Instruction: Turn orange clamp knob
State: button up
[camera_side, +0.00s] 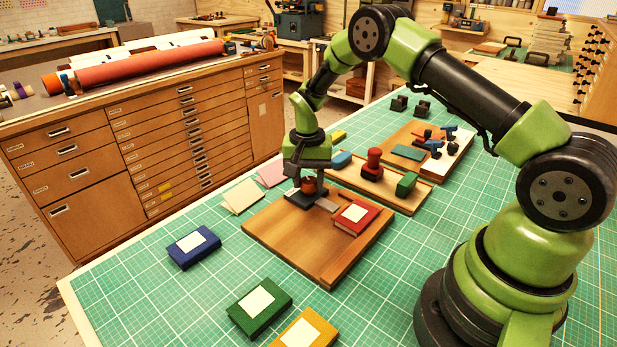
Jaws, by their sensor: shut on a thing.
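The orange clamp knob (309,187) sits low between my jaws, above a dark block (300,197) at the back edge of a wooden board (285,232). My gripper (308,181) points straight down from the green wrist and is shut on the knob. The wrist hides the knob's top, and its turn angle cannot be read. A grey metal strip (327,205) lies beside the dark block. A red book with a white label (355,217) lies on the board to the right of the knob.
Blue (193,246), green (259,306) and yellow (304,330) labelled books lie on the green mat.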

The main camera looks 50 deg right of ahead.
aim_at(308, 179)
jog(key=m, duration=0.6)
jog(key=shift+m, duration=0.4)
dwell(0.3)
jog(key=o, duration=0.9)
notch_tip(308, 179, up, 10)
jog(key=shift+w+f, duration=0.1)
jog(key=shift+w, duration=0.05)
